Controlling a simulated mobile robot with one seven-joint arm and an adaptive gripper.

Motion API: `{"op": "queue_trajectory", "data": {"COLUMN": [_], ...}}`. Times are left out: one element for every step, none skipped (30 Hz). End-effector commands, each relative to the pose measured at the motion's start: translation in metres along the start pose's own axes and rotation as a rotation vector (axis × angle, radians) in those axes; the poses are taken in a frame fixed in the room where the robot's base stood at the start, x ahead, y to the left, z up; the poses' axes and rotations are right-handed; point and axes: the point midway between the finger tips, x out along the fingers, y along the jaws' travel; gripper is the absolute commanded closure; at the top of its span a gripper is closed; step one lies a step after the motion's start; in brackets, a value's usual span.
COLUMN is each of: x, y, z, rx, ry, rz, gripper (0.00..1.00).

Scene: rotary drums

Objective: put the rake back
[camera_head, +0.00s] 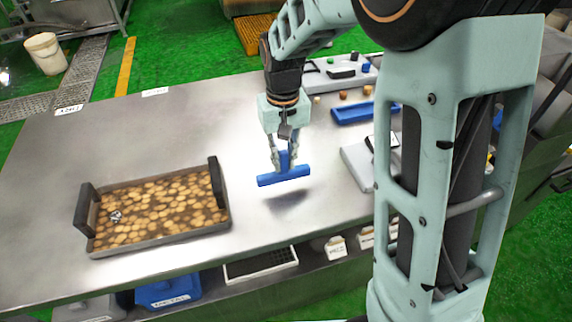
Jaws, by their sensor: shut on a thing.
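The blue rake (284,177) has a wide flat bar at the bottom and a short upright handle. My gripper (286,155) is shut on the handle and holds the rake above the metal table, with a dark shadow on the table below it. The bar hangs roughly level, apart from the table. A shallow blue tray (364,113) lies on the table to the right and farther back. Whether this tray is the rake's place cannot be told.
A tray with dark handles (160,239), full of round brown pieces, stands on the table (150,130) at left. A grey device (358,163) stands right of the rake. Small coloured items and a panel (340,72) are at the back. The table's left back is clear.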

Motion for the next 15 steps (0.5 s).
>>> {"op": "queue_trajectory", "data": {"x": [0.011, 0.015, 0.021, 0.025, 0.028, 0.031, 0.033, 0.033, 0.033, 0.032, 0.032, 0.031, 0.031, 0.031, 0.031], "y": [0.000, -0.001, -0.001, -0.001, -0.001, -0.002, -0.002, -0.002, -0.002, -0.002, -0.002, -0.002, -0.002, -0.002, -0.002], "z": [0.001, 0.001, 0.001, 0.001, 0.001, 0.001, 0.002, 0.002, 0.002, 0.002, 0.002, 0.002, 0.002, 0.002, 0.002], "rx": [0.000, 0.000, 0.000, 0.000, 0.000, -0.001, -0.001, -0.001, -0.001, 0.000, 0.000, 0.000, 0.000, 0.000, 0.000], "ry": [-0.002, -0.002, -0.001, -0.001, 0.000, 0.001, 0.001, 0.001, 0.001, 0.001, 0.001, 0.001, 0.001, 0.001, 0.001], "rz": [0.000, 0.000, 0.000, 0.000, 0.000, 0.000, 0.000, 0.000, 0.000, 0.000, 0.000, 0.000, 0.000, 0.000, 0.000], "gripper": [1.00, 1.00, 1.00, 1.00, 1.00, 1.00, 1.00, 1.00, 1.00, 1.00, 1.00, 1.00, 1.00, 1.00, 1.00]}}
